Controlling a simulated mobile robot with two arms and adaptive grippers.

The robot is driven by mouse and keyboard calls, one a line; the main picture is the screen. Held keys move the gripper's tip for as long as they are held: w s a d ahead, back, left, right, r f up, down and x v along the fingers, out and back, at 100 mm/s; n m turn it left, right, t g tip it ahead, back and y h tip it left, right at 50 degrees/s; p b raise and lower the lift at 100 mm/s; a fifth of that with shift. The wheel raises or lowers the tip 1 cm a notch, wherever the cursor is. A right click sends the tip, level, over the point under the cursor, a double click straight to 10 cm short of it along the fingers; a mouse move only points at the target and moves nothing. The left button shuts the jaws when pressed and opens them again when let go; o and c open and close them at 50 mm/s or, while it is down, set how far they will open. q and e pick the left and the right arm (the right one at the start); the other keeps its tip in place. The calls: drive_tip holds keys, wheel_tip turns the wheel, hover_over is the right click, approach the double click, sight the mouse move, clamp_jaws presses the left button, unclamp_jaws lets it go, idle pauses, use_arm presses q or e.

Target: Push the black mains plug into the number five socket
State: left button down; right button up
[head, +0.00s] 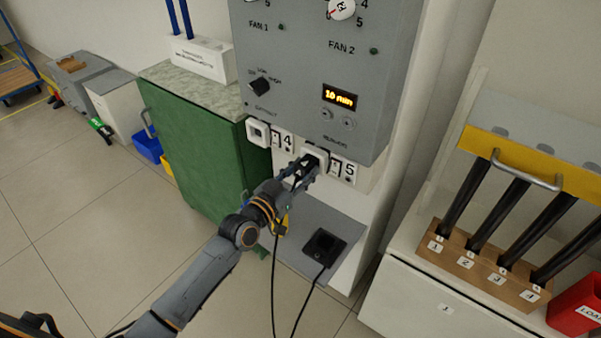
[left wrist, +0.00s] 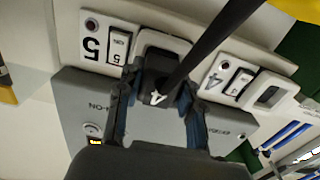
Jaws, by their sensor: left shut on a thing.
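My left gripper (head: 306,166) is shut on the black mains plug, right at the white socket beside the number 5 label (head: 349,170). In the left wrist view, upside down, my two fingers (left wrist: 158,92) clasp the sides of the black plug (left wrist: 153,80), which has a white mark and a black cord running towards the camera. The white frame of the number five socket (left wrist: 165,42) shows around the plug's far side. The plug's pins are hidden; I cannot tell how far it is in. My right gripper is out of view.
The empty number four socket (head: 257,132) is to the left. The grey control box (head: 300,85) hangs just above. A black corded block (head: 324,244) lies on the grey shelf (head: 291,231) below. A green cabinet (head: 190,150) stands left; a rod rack (head: 478,262) stands right.

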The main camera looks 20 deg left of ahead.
use_arm(q)
drive_tip(key=shift+w+d+r, duration=0.1)
drive_tip(key=shift+w, duration=0.2)
drive_tip(key=c, duration=1.2)
unclamp_jaws()
drive_tip(key=o, duration=0.4)
drive_tip(key=shift+w+d, duration=0.1)
drive_tip(key=v, duration=1.2)
